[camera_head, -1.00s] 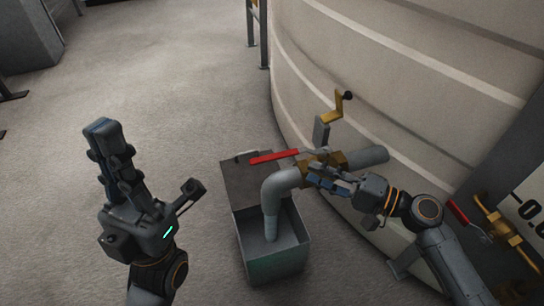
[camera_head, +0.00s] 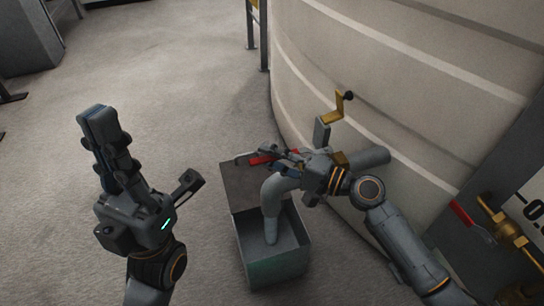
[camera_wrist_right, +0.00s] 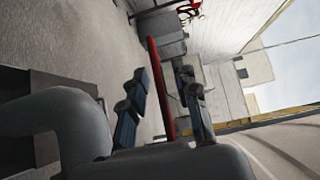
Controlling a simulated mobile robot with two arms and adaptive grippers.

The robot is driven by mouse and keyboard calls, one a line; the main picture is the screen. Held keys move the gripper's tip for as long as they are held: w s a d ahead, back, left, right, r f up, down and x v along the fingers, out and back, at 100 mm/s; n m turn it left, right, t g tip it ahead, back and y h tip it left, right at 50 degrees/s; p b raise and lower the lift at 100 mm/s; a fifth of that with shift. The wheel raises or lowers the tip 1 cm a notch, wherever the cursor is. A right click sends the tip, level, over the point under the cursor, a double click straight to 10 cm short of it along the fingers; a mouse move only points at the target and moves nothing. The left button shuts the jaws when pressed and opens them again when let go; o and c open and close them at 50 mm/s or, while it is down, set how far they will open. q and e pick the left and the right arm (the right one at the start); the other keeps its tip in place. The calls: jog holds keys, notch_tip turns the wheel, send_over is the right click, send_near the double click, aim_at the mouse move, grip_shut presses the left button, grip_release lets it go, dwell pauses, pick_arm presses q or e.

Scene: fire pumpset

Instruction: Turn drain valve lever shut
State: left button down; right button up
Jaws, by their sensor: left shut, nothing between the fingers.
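The red drain valve lever (camera_head: 262,159) lies across the grey pipe's top side, over the box's dark lid. In the right wrist view the lever (camera_wrist_right: 159,85) runs between the two fingers of my right gripper (camera_wrist_right: 163,100), with gaps visible beside it. My left gripper (camera_head: 97,115) is shut and empty, raised at the left, far from the valve.
The grey drain pipe (camera_head: 277,188) bends down into an open metal box (camera_head: 275,270). The large pale tank (camera_head: 400,80) curves close on the right. A second red lever (camera_head: 462,213) is at far right.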

grip_shut()
